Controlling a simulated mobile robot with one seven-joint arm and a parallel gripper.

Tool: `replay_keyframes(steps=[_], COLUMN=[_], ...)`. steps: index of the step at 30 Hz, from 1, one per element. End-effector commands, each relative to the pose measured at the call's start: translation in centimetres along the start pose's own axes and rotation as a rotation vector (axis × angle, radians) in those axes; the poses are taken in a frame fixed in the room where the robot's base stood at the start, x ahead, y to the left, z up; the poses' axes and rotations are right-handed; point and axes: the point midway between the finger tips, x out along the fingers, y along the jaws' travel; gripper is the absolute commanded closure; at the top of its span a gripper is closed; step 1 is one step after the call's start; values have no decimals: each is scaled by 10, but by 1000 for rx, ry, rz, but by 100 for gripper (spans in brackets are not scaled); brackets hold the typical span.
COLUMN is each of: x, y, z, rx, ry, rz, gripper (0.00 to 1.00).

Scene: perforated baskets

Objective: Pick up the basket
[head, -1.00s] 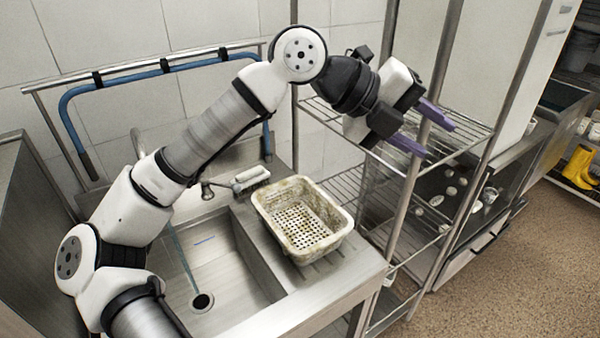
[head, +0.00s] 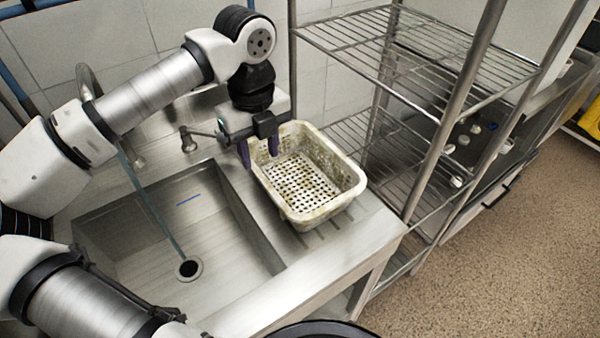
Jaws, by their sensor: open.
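The basket (head: 325,206) is a dirty white perforated tub with brown stains. It sits upright on the steel drainboard to the right of the sink. My gripper (head: 259,152) points down at the basket's back left corner, with its purple fingers open. One finger shows near the outside of the left wall and the other near the inside of the rim. I cannot tell whether either finger touches the basket. Part of the back left rim is hidden behind my gripper.
The sink basin (head: 190,235) with a drain lies to the left of the basket. A faucet (head: 95,85) and a lever tap (head: 190,138) stand behind the basin. A wire shelf rack (head: 400,45) with metal posts stands close on the right. Bare drainboard lies in front of the basket.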

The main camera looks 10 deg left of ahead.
Motion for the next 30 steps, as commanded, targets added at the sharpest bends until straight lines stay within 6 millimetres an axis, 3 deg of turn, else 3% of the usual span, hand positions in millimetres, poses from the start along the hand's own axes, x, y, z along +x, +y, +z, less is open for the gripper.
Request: replay_keyframes(steps=[3, 11, 19, 27, 30], x=[15, 34, 70, 75, 75], y=[0, -2, -3, -3, -3], z=[0, 1, 3, 3, 3], rx=[0, 1, 0, 0, 0], ry=[3, 4, 2, 0, 0], rz=[0, -2, -2, -2, -2], gripper=[60, 60, 60, 60, 72])
